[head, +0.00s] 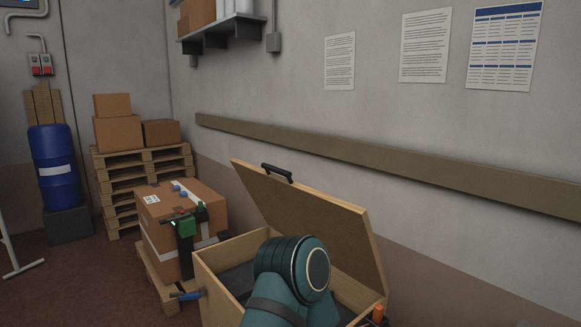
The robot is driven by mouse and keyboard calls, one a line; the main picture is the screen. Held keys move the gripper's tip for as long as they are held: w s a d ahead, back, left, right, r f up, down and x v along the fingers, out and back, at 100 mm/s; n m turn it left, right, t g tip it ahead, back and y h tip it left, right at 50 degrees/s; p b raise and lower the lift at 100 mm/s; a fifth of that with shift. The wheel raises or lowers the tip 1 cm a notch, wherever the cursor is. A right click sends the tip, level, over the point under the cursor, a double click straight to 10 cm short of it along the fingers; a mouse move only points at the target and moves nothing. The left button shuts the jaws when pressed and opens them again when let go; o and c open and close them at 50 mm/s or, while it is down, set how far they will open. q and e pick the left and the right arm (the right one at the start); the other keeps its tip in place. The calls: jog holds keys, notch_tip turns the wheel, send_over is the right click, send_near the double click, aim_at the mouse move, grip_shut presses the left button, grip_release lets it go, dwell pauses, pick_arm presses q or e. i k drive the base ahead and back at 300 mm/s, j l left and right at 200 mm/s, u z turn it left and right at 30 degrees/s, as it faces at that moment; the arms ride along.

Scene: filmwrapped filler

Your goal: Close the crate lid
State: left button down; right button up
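A light wooden crate (209,284) stands at the bottom centre. Its lid (315,215) is raised, hinged along the side nearer the wall, and leans back. A black handle (277,172) sits near the lid's upper left edge. The crate's inside looks dark grey where it shows. A teal link of my arm rises from the bottom edge and covers much of the opening. I cannot make out either gripper's fingers. A small blue piece (190,295) shows by the crate's left side, and an orange piece (377,313) by its right front corner; I cannot tell what they are.
A taped carton (159,207) on a pallet stands close left of the crate, with a black and green device (186,228) against it. Stacked pallets (113,190) with cartons and a blue drum (54,178) stand behind. A wall rail (380,166) runs behind the lid.

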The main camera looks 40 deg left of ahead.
aim_at(292, 208)
jog(key=j, duration=0.95)
jog(key=i+j, duration=0.15)
jog(key=j, duration=0.85)
jog(key=z, duration=0.05)
